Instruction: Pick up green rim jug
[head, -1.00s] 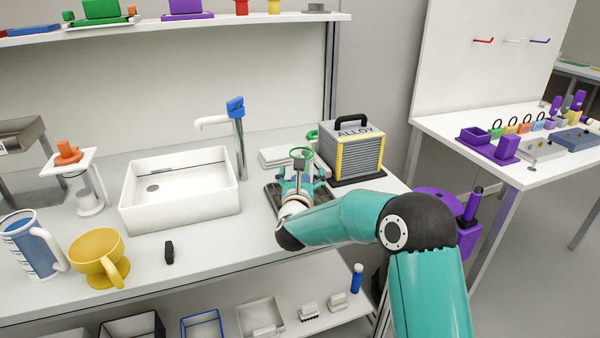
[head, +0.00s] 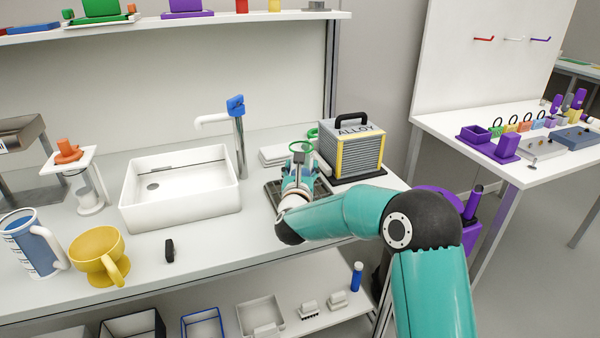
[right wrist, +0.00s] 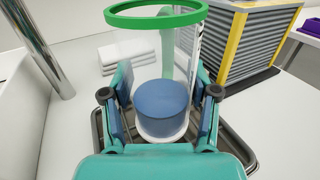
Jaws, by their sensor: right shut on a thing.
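The green rim jug (right wrist: 165,112) is a clear vessel with a green rim and blue contents at its bottom. It stands upright over a dark tray (right wrist: 245,150) in the right wrist view. In the head view its green rim (head: 301,147) shows above my right gripper, and its body is mostly hidden. My right gripper (right wrist: 163,105) is shut on the jug, with one finger on each side of its lower body; it also shows in the head view (head: 299,174). I cannot tell whether the jug's base touches the tray. My left gripper is not in view.
A grey and yellow ALLOY box (head: 352,150) stands close to the right of the jug. A white stack (head: 283,154) lies behind it. A tall faucet (head: 239,145) and white sink (head: 181,195) stand to the left. A yellow cup (head: 98,256) is at the front left.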

